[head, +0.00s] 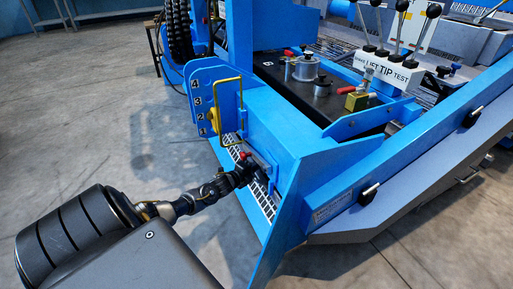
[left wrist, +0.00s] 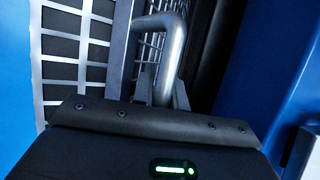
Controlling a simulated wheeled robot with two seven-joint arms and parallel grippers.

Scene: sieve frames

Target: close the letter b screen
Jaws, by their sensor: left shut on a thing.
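A pale mesh screen (head: 268,207) sits low in the blue machine frame, beside my left gripper (head: 258,174). In the left wrist view the slotted screen (left wrist: 75,52) stands at the left, with a grey bent metal handle (left wrist: 173,48) in front of a second grid. My left gripper is shut on this handle, its body (left wrist: 165,140) covering the lower part of it. I cannot read a letter b on the screen. My right gripper is out of view.
A blue plate (head: 198,100) with numbers and a yellow rod (head: 241,100) stand just above my left arm. Blue frame walls (head: 310,185) close in on the right. A lever panel (head: 388,66) is at the top right. Concrete floor (head: 100,130) is clear at the left.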

